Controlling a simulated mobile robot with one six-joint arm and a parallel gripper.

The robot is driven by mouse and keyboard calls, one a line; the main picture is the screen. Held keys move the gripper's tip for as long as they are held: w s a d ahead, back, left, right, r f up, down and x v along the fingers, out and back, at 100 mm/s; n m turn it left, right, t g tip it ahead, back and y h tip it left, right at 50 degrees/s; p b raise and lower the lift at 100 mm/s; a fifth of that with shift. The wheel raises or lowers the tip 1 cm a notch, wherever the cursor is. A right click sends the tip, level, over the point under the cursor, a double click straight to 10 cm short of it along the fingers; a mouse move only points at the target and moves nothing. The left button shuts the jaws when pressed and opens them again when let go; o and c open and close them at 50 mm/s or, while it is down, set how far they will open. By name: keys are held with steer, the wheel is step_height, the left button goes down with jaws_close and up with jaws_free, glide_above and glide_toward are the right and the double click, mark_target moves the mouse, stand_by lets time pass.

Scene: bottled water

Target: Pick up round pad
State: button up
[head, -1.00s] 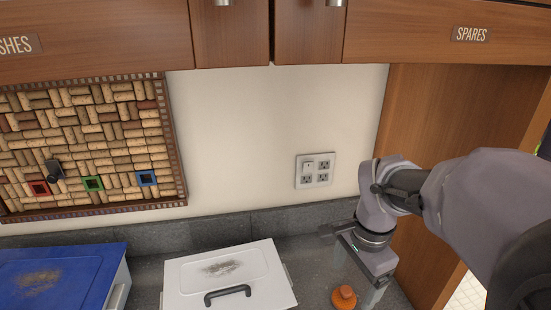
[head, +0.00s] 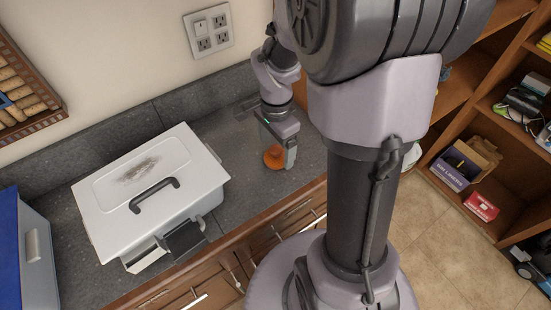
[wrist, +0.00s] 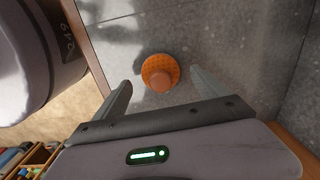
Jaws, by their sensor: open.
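The round pad (head: 274,157) is a small orange disc with a raised knob on top. It rests on the dark grey counter near the front edge. In the wrist view the round pad (wrist: 160,72) lies ahead of my gripper (wrist: 160,92), roughly centred between the two fingers, with space on both sides. My gripper (head: 270,140) is open and empty. In the head view it points down over the counter right at the pad and partly overlaps it. I cannot tell the exact height between the fingertips and the pad.
A white box (head: 150,190) with a black handle stands on the counter to the left, and a blue-lidded box (head: 12,250) is farther left. The wall with outlets (head: 208,30) is behind. Wooden shelves (head: 490,130) stand at the right beyond the tiled floor.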

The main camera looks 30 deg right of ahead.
step_height(320, 180, down, 2)
steer(key=shift+f, duration=0.25)
steer(key=shift+r, duration=0.15)
steer(key=shift+c, duration=0.8)
steer(key=c, duration=1.3)
